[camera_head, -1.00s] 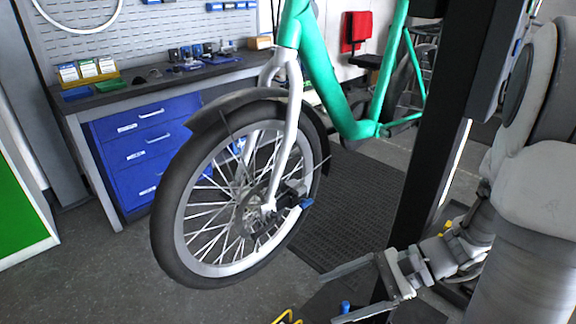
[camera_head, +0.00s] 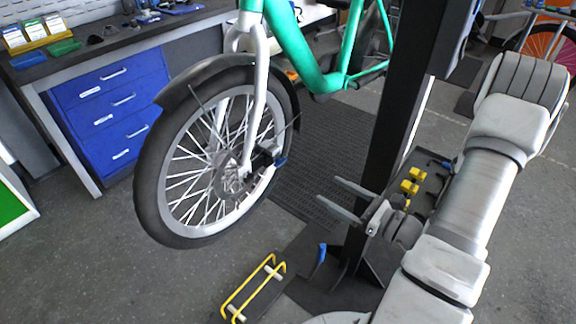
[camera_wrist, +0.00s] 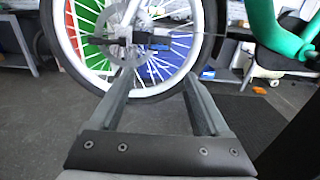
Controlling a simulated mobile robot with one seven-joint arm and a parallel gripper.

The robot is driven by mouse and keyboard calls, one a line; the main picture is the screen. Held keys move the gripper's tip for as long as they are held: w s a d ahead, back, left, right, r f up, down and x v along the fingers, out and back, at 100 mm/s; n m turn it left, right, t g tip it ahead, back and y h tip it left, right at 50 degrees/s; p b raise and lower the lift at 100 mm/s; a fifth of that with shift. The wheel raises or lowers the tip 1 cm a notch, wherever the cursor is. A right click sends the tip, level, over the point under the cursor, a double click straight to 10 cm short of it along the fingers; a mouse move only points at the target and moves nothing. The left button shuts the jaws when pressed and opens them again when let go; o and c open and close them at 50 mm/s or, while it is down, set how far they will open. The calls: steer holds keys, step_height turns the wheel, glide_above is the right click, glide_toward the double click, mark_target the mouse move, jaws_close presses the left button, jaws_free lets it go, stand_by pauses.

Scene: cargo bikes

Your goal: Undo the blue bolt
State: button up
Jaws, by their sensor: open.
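A small blue piece (camera_head: 281,162), which looks like the blue bolt, sticks out from a dark part at the hub of the front wheel (camera_head: 142,180). The white fork holds this wheel on a green bike. My gripper (camera_head: 328,190) is open and empty, to the right of the hub and a little lower in the picture, apart from it. In the wrist view its fingers (camera_wrist: 158,75) point at the lower wheel.
A black stand post (camera_head: 396,120) rises behind my gripper, with a blue handle (camera_head: 321,253) near its base. A yellow-framed rack (camera_head: 255,290) lies on the floor in front. A workbench with blue drawers (camera_head: 112,105) stands at the left. Floor between wheel and rack is clear.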

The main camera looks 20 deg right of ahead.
mark_target(279, 162)
steer(key=x, duration=1.4)
steer(key=shift+b, duration=0.4)
jaws_close()
